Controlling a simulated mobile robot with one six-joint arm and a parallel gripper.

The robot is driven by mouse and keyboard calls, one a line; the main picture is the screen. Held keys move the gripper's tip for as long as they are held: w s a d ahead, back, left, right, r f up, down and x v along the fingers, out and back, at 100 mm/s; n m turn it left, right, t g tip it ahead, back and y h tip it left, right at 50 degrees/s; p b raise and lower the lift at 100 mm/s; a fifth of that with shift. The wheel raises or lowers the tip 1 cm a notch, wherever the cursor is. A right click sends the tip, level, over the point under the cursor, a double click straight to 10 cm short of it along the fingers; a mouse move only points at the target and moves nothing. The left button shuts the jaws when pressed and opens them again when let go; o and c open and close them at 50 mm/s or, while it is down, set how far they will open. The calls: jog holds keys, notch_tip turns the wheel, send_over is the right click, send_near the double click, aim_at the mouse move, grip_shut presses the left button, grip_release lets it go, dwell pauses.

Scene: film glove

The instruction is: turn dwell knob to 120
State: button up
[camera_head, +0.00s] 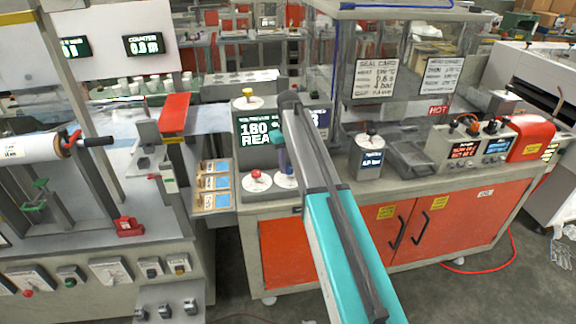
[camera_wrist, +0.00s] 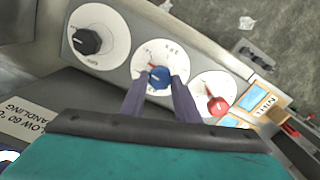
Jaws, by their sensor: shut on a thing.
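My gripper (camera_wrist: 158,92) is shut on a blue knob (camera_wrist: 159,78) in the wrist view, one purple-grey finger on each side of it. The knob sits on a round white dial with a short red mark near its upper left. The dial's lettering is too small to read, so I cannot confirm it is the dwell knob. In the head view, my gripper (camera_head: 282,165) is low over a white dial (camera_head: 288,182) beside the red knob (camera_head: 257,175), and my arm hides much of it. The dark display (camera_head: 258,133) behind is partly covered; its number looks like 180 or 160.
A black knob (camera_wrist: 87,41) and a red knob (camera_wrist: 218,106) flank the blue one closely in the wrist view. A yellow knob (camera_head: 248,93) stands above the display. A clear-walled cabinet with a seal card (camera_head: 376,78) is to the right, and a sample tray (camera_head: 213,201) to the left.

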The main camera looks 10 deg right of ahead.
aim_at(289, 168)
jog(key=m, duration=0.4)
jog(key=shift+m, duration=0.3)
dwell(0.4)
jog(key=o, duration=1)
jog(key=shift+o, duration=0.2)
jog(key=shift+r, duration=0.15)
notch_tip(289, 168, up, 14)
jog(key=p, duration=0.7)
jog(key=shift+f, duration=0.25)
jog(key=shift+f, duration=0.1)
